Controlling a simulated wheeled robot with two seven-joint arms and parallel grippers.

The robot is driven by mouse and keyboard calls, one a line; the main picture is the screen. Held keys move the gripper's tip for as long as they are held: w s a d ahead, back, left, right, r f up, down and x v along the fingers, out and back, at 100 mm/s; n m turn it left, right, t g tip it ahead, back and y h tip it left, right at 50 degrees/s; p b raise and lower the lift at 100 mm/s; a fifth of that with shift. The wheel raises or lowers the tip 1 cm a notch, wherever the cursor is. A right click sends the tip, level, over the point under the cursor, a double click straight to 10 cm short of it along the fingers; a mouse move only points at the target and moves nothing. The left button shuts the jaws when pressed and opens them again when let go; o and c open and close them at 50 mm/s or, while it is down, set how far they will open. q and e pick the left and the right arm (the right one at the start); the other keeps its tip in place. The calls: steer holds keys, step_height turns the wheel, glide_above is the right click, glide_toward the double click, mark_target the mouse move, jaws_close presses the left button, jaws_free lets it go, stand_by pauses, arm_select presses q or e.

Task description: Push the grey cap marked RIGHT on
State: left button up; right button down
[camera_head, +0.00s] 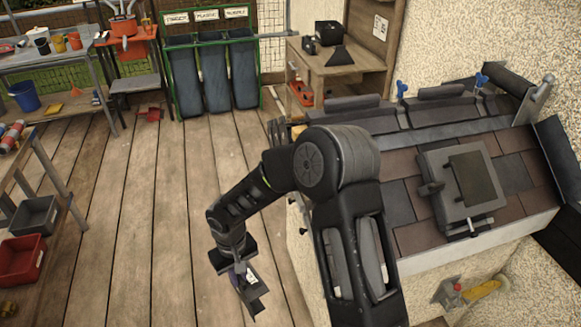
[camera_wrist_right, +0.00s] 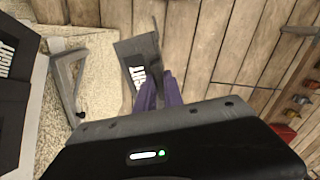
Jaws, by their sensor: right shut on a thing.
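My right gripper (camera_head: 243,268) hangs at the left end of my bent right arm, over the plank floor and left of the roof. It is shut on a dark grey cap (camera_head: 257,284) with a white label. In the right wrist view, the two purple fingers (camera_wrist_right: 160,92) close on the near end of the cap (camera_wrist_right: 136,49). The label's white letters seem to read RIGHT. The cap is clear of the roof (camera_head: 415,239). My arm hides part of the roof's left side. My left gripper does not show.
Dark ridge tiles (camera_head: 441,116) and blue clamps (camera_head: 481,80) line the roof's top. A roof window (camera_head: 467,213) stands up from the tiles. A wooden bench (camera_head: 345,69) is behind, and blue bins (camera_head: 214,75) stand at the back. The floor (camera_head: 130,215) is mostly free.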

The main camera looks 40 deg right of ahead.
steer(key=shift+r, duration=0.1)
steer(key=w+d+r, duration=0.1)
steer(key=w+d+r+t+b, duration=0.1)
steer(key=w+d+r, duration=0.1)
steer(key=w+d+r+m+t+b, duration=0.1)
steer(key=d+r, duration=0.1)
steer(key=shift+w+r, duration=0.15)
steer(key=shift+r, duration=0.1)
steer(key=d+r+m+t+h+b, duration=0.1)
steer(key=d+r+t+b, duration=0.1)
steer(key=d+r, duration=0.5)
steer(key=d+r+m+t+h+b, duration=0.1)
steer(key=d+r+t+b, duration=0.1)
steer(key=d+r, duration=0.5)
step_height(320, 180, up, 5)
steer(key=shift+w+r+m+b, duration=0.1)
steer(key=shift+w+m+b, duration=0.25)
steer(key=shift+w+m, duration=0.1)
steer(key=shift+d, duration=0.1)
steer(key=w+d+f, duration=0.2)
steer(key=d+f, duration=0.2)
steer(key=f, duration=0.2)
steer(key=shift+w+b, duration=0.3)
steer(key=shift+w, duration=0.1)
